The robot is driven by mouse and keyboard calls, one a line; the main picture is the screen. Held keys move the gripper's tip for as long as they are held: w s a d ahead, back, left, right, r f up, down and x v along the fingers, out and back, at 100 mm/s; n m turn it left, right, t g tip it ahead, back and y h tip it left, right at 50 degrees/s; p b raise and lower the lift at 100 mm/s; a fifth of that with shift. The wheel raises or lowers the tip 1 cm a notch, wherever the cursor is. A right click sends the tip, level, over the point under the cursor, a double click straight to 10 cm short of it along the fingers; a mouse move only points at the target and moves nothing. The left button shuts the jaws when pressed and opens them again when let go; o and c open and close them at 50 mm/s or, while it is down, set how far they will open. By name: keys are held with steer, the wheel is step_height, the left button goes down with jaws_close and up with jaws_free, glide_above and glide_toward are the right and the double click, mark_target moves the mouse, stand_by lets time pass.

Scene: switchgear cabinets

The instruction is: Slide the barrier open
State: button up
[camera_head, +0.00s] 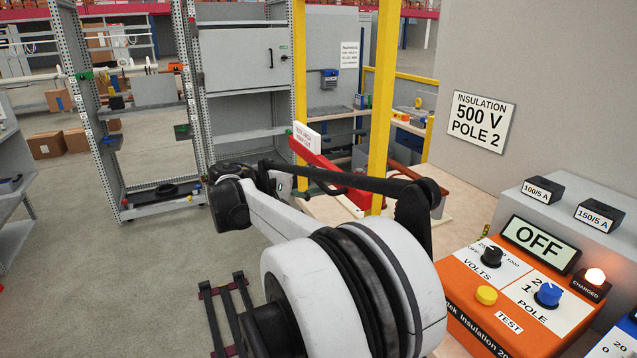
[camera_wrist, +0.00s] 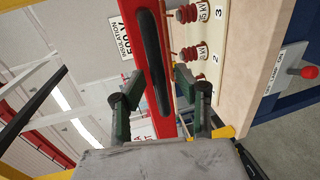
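The barrier is a red bar (camera_wrist: 163,100) running up the middle of the wrist view, with a long black handle (camera_wrist: 151,60) on its face. My gripper (camera_wrist: 157,78) is open there, with one finger on each side of the handle and visible gaps between fingers and handle. The handle's lower end lies between the fingers; I cannot tell its exact depth. In the head view the red barrier (camera_head: 325,166) carries a white sign (camera_head: 307,142) beside a yellow post. My arm hides part of the barrier and the gripper is not clear there.
Right of the barrier in the wrist view is a pale panel (camera_wrist: 237,80) with red-brown insulators (camera_wrist: 187,13). A yellow post (camera_head: 382,100) stands near the barrier. An orange tester (camera_head: 520,300) reading OFF is at the right front. Open floor (camera_head: 80,240) lies left.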

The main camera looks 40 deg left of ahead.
steer(key=shift+c, duration=0.3)
jaws_close()
steer(key=shift+r, duration=0.1)
step_height(320, 180, up, 32)
steer(key=p, duration=1.3)
steer(key=shift+o, duration=0.3)
jaws_free()
steer(key=shift+s, duration=0.1)
